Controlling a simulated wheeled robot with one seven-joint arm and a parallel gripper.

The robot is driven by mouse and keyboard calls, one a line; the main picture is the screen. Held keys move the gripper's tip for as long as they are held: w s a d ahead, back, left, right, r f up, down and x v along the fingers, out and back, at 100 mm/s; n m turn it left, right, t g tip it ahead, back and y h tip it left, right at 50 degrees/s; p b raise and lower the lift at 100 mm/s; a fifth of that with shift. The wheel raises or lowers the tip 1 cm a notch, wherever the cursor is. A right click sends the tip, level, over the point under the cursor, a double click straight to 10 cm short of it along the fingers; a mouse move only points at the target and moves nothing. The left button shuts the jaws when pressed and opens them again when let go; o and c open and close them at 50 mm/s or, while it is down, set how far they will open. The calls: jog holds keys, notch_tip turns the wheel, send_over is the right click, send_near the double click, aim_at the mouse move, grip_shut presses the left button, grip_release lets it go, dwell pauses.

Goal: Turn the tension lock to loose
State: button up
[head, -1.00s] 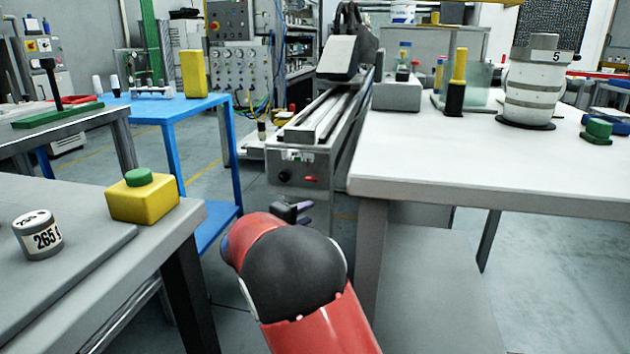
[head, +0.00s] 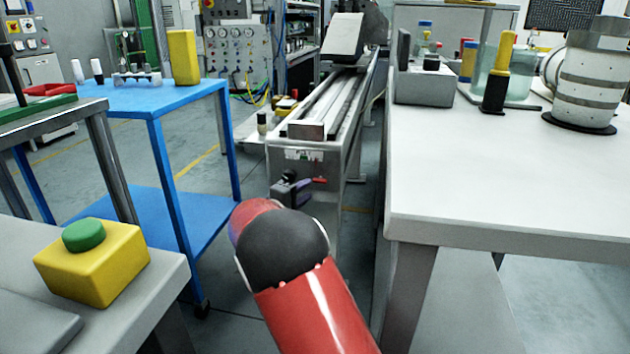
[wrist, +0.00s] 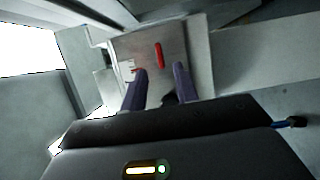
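The metal end face of the long rail machine (head: 330,163) carries a small red lever (head: 320,180), which lies about level in the head view. It also shows in the wrist view (wrist: 158,55), just beyond the fingertips. I take this lever for the tension lock. My gripper (head: 290,192) is in front of the face, left of and slightly below the lever in the head view. In the wrist view its two purple-grey fingers (wrist: 160,69) stand apart with nothing clearly held. A small labelled plate (head: 303,154) sits above the lever; its writing is unreadable.
A white table (head: 520,190) stands close on the right. A blue table (head: 170,103) is at the left, and a grey table with a yellow box and green button (head: 92,262) is at near left. Floor shows between them.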

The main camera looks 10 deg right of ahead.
aim_at(318, 182)
jog(key=x, duration=0.6)
jog(key=shift+p, duration=0.35)
jog(key=shift+s, duration=0.1)
grip_shut()
